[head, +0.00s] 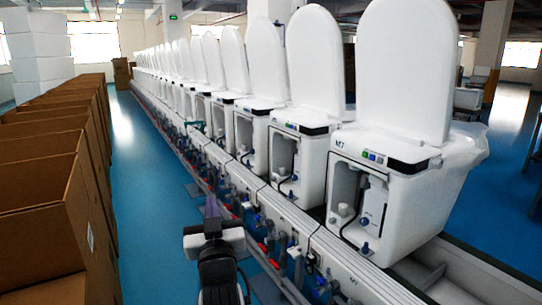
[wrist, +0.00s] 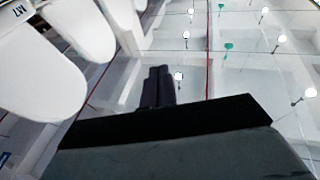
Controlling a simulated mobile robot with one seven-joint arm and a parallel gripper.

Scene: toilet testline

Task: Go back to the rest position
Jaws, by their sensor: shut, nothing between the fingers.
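My gripper (wrist: 159,72) shows in the wrist view as two dark fingers side by side, touching, with nothing between them. In the head view my arm (head: 217,262) stands at the bottom centre, in the aisle just left of the toilet line. The nearest toilet (head: 383,190), marked M7, is to the right of the arm with its lid up.
A long row of white toilets with raised lids (head: 317,60) runs into the distance on a rail with hoses and valves (head: 270,225). Open cardboard boxes (head: 45,215) line the left side. The blue floor (head: 145,200) between is free. White toilet parts (wrist: 40,75) fill the wrist view's left.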

